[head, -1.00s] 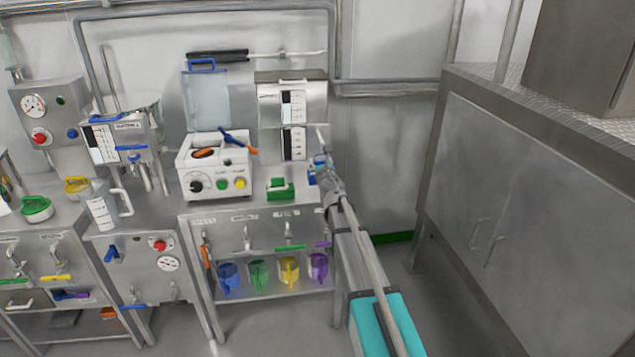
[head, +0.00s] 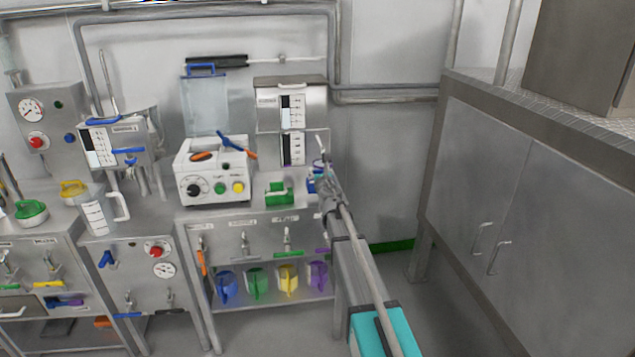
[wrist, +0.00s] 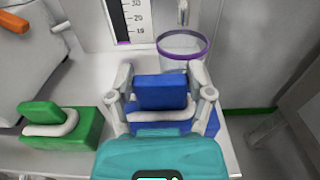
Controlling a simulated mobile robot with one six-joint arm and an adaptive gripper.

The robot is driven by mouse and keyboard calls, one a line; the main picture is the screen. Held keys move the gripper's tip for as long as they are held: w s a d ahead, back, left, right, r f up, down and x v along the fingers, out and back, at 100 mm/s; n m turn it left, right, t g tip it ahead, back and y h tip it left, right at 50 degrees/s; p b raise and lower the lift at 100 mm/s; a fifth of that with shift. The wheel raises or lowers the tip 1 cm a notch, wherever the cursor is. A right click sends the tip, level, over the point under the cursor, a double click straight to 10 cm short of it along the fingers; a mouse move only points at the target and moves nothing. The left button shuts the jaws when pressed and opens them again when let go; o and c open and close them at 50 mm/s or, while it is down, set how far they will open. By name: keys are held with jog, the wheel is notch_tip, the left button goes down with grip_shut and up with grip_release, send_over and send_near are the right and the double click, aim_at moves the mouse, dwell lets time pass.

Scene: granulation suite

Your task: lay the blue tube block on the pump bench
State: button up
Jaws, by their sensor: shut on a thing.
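The blue tube block (wrist: 162,91) is between the fingers of my gripper (wrist: 162,88) in the wrist view. In the head view my gripper (head: 322,180) is at the right end of the pump bench (head: 237,220), with a little of the blue block (head: 312,186) showing beside it. My gripper is shut on the block's upright part. The wider base of the block shows below the fingers, low over or on the bench top; I cannot tell whether it touches. My wrist housing hides part of the base.
A green block (wrist: 62,125) sits on the bench left of the blue one. A clear vessel with a purple rim (wrist: 183,46) stands just behind. The white pump (head: 213,172) is further left. The bench's right edge is close; beyond it is open floor.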

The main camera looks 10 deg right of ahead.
jog(key=shift+w+f+b, duration=0.1)
jog(key=shift+f+b, duration=1.3)
jog(key=shift+f, duration=0.3)
jog(key=shift+f, duration=0.1)
jog(key=o, duration=1.3)
jog(key=shift+r, duration=0.25)
jog(key=s, duration=1.2)
jog(key=shift+f, duration=0.1)
